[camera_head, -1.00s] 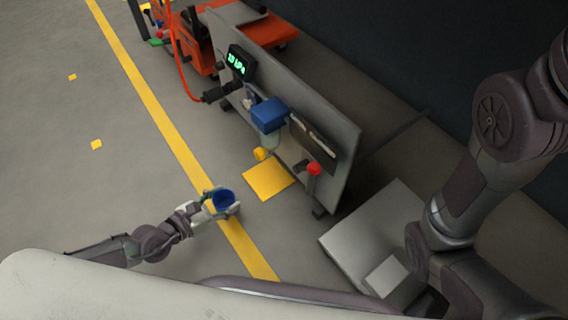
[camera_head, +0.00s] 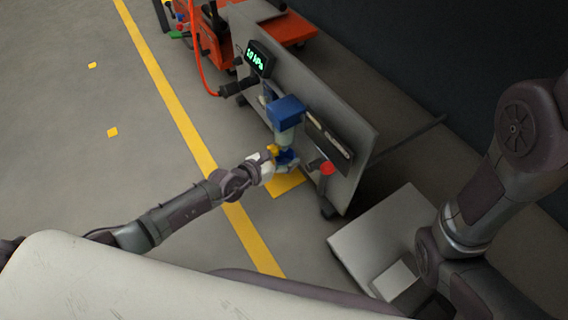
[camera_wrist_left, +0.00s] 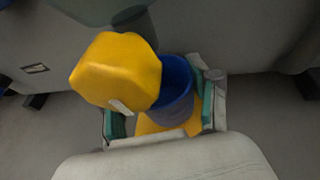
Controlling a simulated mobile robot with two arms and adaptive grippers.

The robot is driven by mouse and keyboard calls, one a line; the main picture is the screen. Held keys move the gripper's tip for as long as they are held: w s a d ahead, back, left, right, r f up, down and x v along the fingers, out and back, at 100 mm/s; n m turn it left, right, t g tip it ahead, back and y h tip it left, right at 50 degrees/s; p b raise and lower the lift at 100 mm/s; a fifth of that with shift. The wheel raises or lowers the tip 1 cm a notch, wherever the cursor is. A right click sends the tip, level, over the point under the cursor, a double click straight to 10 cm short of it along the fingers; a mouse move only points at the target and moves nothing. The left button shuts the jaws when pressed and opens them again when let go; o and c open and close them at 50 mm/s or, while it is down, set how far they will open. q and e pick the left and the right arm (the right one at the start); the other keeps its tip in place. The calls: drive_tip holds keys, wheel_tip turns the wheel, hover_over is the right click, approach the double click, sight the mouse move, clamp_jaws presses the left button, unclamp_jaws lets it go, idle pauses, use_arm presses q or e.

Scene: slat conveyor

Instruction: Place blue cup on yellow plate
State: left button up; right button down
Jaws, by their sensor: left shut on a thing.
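The blue cup (camera_head: 288,157) is held in my left gripper (camera_head: 284,163), close to the panel and beneath the blue box. In the left wrist view the cup (camera_wrist_left: 177,90) sits between the green-padded fingers of the gripper (camera_wrist_left: 162,114), its open mouth partly hidden by a yellow knob (camera_wrist_left: 118,70). The yellow plate (camera_head: 289,187) is a flat square on the floor, partly covered by my gripper in the head view. A strip of the plate (camera_wrist_left: 152,127) shows below the cup in the wrist view. I cannot tell the gap between cup and plate.
The grey panel (camera_head: 345,178) stands just behind the cup, with a blue box (camera_head: 286,112), a yellow knob (camera_head: 272,150) and a red knob (camera_head: 327,168). A low grey platform (camera_head: 375,235) lies to the right. The floor left of the yellow line is mostly clear.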

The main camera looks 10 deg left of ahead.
use_arm(q)
wheel_tip(320, 180, down, 3)
drive_tip(key=b, duration=0.2)
drive_tip(key=shift+f+b, duration=0.15)
drive_tip(key=shift+b, duration=0.15)
drive_tip(key=shift+r, duration=0.2)
drive_tip(key=shift+f, duration=0.15)
drive_tip(key=o, duration=1.1)
drive_tip(key=shift+o, duration=0.2)
drive_tip(key=p+v, duration=0.6)
drive_tip(key=v, duration=0.5)
drive_tip(key=shift+d, duration=0.1)
drive_tip(key=shift+s+a+r, duration=0.25)
drive_tip(key=shift+s+a, duration=0.1)
drive_tip(key=shift+s, duration=0.1)
